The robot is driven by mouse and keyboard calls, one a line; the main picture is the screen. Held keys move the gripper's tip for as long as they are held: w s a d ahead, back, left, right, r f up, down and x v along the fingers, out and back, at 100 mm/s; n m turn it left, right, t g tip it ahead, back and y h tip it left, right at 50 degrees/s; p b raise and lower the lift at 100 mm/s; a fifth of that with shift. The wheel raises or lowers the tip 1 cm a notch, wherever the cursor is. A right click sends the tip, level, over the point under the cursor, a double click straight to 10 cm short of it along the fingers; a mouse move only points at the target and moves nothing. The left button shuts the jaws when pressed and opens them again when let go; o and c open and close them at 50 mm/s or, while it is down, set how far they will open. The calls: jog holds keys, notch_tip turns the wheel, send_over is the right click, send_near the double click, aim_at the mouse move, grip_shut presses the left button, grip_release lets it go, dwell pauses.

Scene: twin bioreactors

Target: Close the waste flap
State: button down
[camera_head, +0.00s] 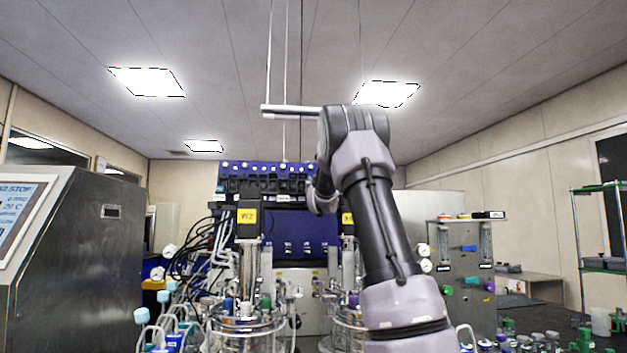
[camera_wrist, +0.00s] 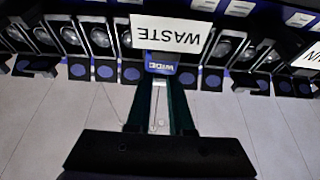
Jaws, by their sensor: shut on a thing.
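In the wrist view, a white label reading WASTE (camera_wrist: 172,34) shows upside down near the top middle. Just below it is the blue tab of the waste flap (camera_wrist: 162,68), marked WIDE. My gripper (camera_wrist: 161,80) has its two dark green fingers reaching up to this tab, shut on it. The label and tab hide the pump head behind them, so I cannot tell how far the flap stands open. In the head view, my arm reaches up in front of the blue and black pump rack (camera_head: 300,226), and my gripper is hidden behind the arm.
Several similar pump heads (camera_wrist: 100,40) line both sides of the waste one, close to my fingers. Below the rack stand two glass bioreactor vessels (camera_head: 246,322) with tubing. A steel console (camera_head: 85,260) stands left; a grey unit with gauges (camera_head: 458,285) stands right.

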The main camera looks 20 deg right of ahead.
jog(key=shift+w+f+t, duration=0.1)
jog(key=shift+f+t, duration=0.15)
jog(key=shift+t, duration=0.25)
jog(key=c, duration=0.8)
grip_release()
jog(key=v, duration=1.1)
jog(key=shift+w, duration=0.15)
